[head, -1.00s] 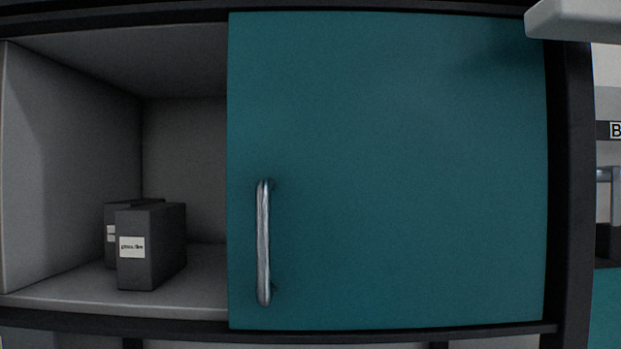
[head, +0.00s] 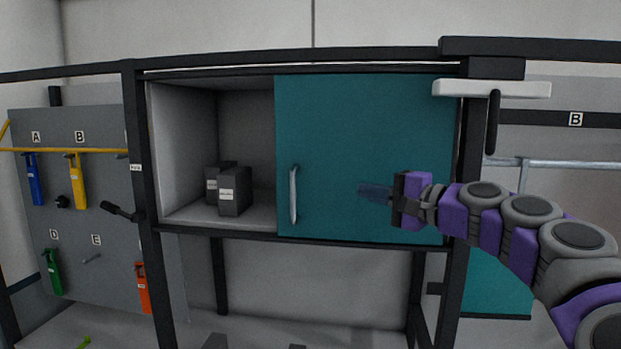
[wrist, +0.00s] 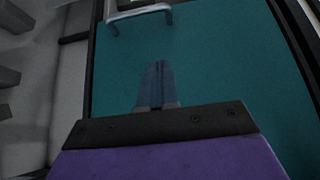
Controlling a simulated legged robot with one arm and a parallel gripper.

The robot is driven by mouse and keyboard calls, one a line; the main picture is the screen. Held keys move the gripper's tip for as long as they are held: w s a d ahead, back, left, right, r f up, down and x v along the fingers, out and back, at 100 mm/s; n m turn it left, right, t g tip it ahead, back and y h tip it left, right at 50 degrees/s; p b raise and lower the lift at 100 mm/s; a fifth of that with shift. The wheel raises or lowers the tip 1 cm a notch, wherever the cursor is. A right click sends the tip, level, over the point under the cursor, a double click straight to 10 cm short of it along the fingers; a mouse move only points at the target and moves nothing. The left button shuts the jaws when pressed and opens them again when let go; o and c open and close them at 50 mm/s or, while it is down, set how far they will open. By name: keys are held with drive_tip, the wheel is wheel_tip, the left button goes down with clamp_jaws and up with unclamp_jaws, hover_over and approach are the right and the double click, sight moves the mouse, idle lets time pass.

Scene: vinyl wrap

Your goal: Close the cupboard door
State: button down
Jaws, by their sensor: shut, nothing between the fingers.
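The cupboard door (head: 360,125) is a teal panel covering the right part of the cupboard, and the left part of the opening is uncovered. A silver vertical handle (head: 293,194) sits near the door's left edge; it also shows at the top of the wrist view (wrist: 140,17). My gripper (head: 362,191) is shut and empty, in front of the door's lower middle, to the right of the handle. In the wrist view the closed fingers (wrist: 155,85) point toward the handle, apart from it. I cannot tell whether the fingertips touch the door.
Two dark boxes (head: 235,190) stand inside the open left part. A dark frame post (head: 150,230) borders the cupboard on the left. A grey tool board (head: 100,220) with coloured tools hangs further left. A white bar (head: 490,89) juts out at the upper right.

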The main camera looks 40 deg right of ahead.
drive_tip(key=p, duration=0.1)
approach(310, 183)
drive_tip(key=w, duration=0.1)
drive_tip(key=w+a+r, duration=0.1)
drive_tip(key=w, duration=0.1)
drive_tip(key=shift+w+a, duration=1)
drive_tip(key=shift+w, duration=0.15)
drive_tip(key=shift+w+a, duration=0.3)
drive_tip(key=shift+a, duration=0.2)
drive_tip(key=shift+w, duration=0.2)
drive_tip(key=shift+a, duration=0.1)
